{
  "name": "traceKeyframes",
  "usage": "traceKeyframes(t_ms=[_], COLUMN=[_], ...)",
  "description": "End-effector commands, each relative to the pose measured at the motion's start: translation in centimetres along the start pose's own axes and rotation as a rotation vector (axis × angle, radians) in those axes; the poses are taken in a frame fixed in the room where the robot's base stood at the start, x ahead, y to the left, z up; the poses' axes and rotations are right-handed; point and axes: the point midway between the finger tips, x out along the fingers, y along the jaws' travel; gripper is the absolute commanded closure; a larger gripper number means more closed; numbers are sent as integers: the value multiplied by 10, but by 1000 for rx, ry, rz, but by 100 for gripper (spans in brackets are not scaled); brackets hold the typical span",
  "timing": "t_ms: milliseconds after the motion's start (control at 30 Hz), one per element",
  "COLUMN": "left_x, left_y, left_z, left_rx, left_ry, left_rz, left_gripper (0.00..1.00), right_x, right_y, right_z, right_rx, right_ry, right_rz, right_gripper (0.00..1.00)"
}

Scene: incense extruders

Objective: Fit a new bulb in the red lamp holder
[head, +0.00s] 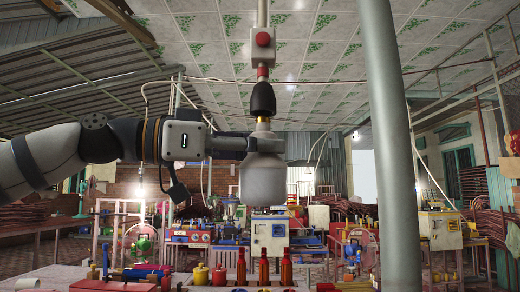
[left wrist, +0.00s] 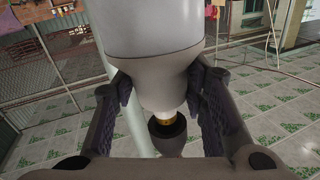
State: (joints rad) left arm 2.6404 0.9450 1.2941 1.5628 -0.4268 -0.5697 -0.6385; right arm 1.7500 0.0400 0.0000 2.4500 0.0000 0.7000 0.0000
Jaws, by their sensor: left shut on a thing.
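A lamp holder (head: 263,98) hangs from a ceiling rod in the head view. It has a dark bell-shaped socket with a red collar (head: 263,73) above it. My left gripper (head: 264,144) is shut on a white bulb (head: 263,180) at its neck, just below the holder. The bulb is upright, brass base (head: 263,121) up, at the socket mouth. The left wrist view shows the bulb (left wrist: 155,40) between both fingers, and its brass base (left wrist: 165,117) meeting the dark socket (left wrist: 167,129). How deep the base sits is hidden. My right gripper is not in view.
A grey pole (head: 390,140) stands to the right of the holder. Below is a cluttered table with red bottles (head: 264,270) and machines. Air around the bulb is free.

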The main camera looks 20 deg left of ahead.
Motion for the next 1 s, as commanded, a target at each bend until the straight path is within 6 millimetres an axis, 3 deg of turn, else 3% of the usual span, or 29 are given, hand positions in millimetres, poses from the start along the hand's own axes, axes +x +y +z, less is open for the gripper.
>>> traceKeyframes(t_ms=[1000], left_x=[0], left_y=[-2], left_z=[-15], left_rx=[0], left_ry=[0], left_rz=[-1], left_gripper=[93], right_x=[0], right_y=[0], right_z=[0], right_rx=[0], right_ry=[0], right_rz=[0], right_gripper=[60])
